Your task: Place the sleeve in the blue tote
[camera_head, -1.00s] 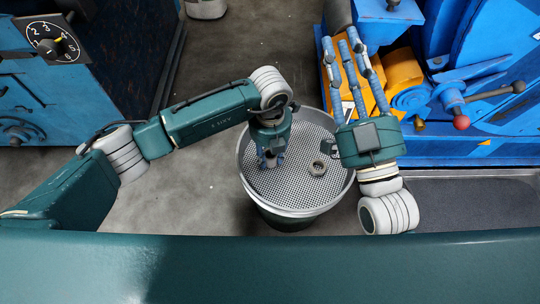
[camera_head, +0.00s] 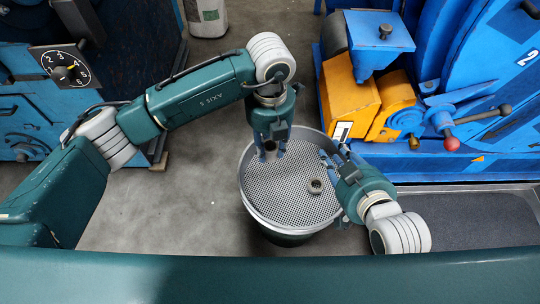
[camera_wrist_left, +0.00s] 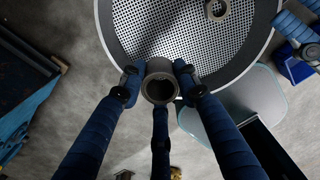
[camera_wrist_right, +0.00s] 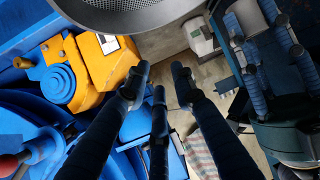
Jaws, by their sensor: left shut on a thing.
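My left gripper (camera_head: 269,152) is shut on a grey, hollow sleeve (camera_wrist_left: 159,84). It holds the sleeve near the far rim of a round mesh-topped drum (camera_head: 262,205). In the left wrist view the fingers pinch the sleeve from both sides, with its open end facing the camera. A second grey ring-shaped sleeve (camera_head: 315,187) lies on the mesh, and it also shows in the left wrist view (camera_wrist_left: 216,9). My right gripper (camera_head: 340,163) is at the drum's right rim, its fingers spread and empty in the right wrist view (camera_wrist_right: 157,82).
A blue machine with orange blocks (camera_head: 352,98) and a red-knobbed lever (camera_head: 452,144) stands at the right. A blue cabinet with a numbered dial (camera_head: 65,67) stands at the left. A white container (camera_head: 206,17) is at the back. Bare floor surrounds the drum's left side.

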